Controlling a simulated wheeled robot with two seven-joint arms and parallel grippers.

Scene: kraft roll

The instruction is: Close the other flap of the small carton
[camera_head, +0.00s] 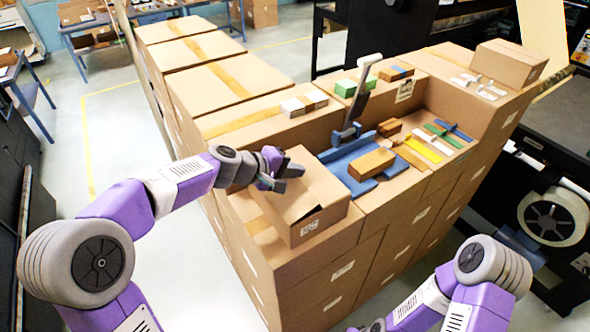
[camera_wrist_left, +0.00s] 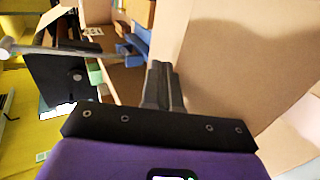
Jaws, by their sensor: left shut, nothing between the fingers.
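The small carton (camera_head: 318,222) is a brown cardboard box with a white label, at the front of the stacked boxes. Its top panel (camera_head: 312,182) lies over it, with a dark gap under its edge at the near corner. My left gripper (camera_head: 275,172) is at the carton's far left top edge, shut and empty; whether it touches the cardboard I cannot tell. In the left wrist view, the shut fingers (camera_wrist_left: 163,85) point along a broad cardboard panel (camera_wrist_left: 235,60) filling the right side. My right arm shows at the lower right, its gripper out of frame.
A blue tray (camera_head: 350,165) with a brown block (camera_head: 372,163) lies just right of the carton. A grey upright tool (camera_head: 360,100) stands behind it. Coloured strips (camera_head: 430,145) lie farther right. Large taped cartons (camera_head: 225,85) stretch behind.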

